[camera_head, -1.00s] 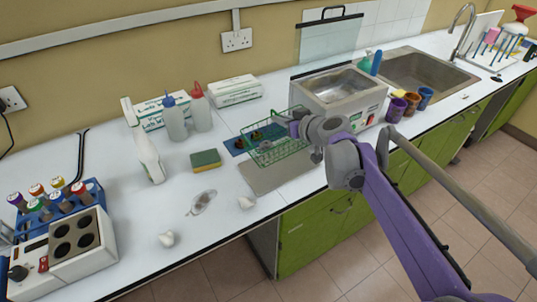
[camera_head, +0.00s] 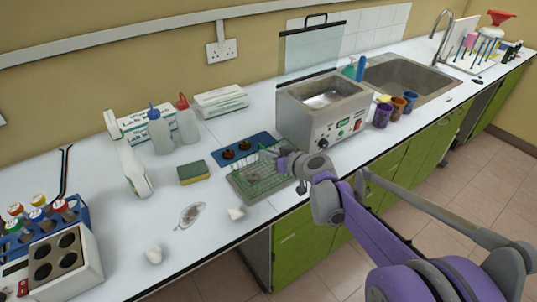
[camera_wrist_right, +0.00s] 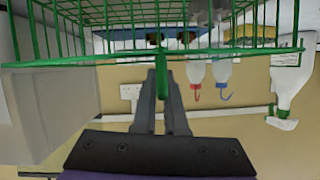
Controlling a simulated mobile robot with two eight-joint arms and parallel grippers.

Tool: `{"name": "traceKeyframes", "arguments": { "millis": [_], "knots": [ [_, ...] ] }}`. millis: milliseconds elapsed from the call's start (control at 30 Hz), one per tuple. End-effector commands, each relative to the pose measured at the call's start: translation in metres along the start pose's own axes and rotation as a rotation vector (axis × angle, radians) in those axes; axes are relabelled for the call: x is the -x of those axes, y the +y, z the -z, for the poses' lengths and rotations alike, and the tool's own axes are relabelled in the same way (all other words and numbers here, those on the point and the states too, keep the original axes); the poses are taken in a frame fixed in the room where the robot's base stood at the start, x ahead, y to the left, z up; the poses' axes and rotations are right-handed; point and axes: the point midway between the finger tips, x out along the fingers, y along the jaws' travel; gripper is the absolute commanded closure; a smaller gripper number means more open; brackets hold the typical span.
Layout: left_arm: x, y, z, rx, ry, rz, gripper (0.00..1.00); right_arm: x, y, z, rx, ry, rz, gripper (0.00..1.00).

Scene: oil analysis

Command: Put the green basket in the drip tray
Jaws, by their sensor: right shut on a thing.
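The green wire basket (camera_head: 262,180) is over the grey drip tray (camera_head: 247,202) at the front of the counter. It looks low, within the tray's outline; I cannot tell whether it touches the tray's floor. My right gripper (camera_head: 277,156) is shut on the basket's handle. In the right wrist view, the gripper (camera_wrist_right: 161,95) has the green handle (camera_wrist_right: 163,78) between its fingers, with the basket (camera_wrist_right: 110,52) across the top. My left gripper is not in view.
A steel bath (camera_head: 300,122) stands behind and right of the tray. Coloured cups (camera_head: 382,116) stand to the right.

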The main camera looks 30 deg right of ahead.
Motion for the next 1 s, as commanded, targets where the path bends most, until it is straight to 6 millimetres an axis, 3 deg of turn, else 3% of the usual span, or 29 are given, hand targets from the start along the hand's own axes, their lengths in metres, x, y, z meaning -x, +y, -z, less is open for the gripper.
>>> {"name": "traceKeyframes", "arguments": {
  "millis": [200,233,400,767,1000],
  "knots": [
    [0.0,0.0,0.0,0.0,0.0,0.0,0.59,0.0,0.0,0.0,0.0,0.0,0.001,1.0],
    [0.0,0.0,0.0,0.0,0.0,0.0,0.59,0.0,0.0,0.0,0.001,0.0,0.001,0.89],
    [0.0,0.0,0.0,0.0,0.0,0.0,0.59,0.0,0.0,0.0,0.001,0.0,0.001,0.61],
    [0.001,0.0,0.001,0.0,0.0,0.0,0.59,0.005,0.0,0.001,0.0,0.0,0.0,0.61],
    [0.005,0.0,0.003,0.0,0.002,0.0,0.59,0.047,0.0,0.002,0.0,0.0,-0.003,0.61]
  ]
}}
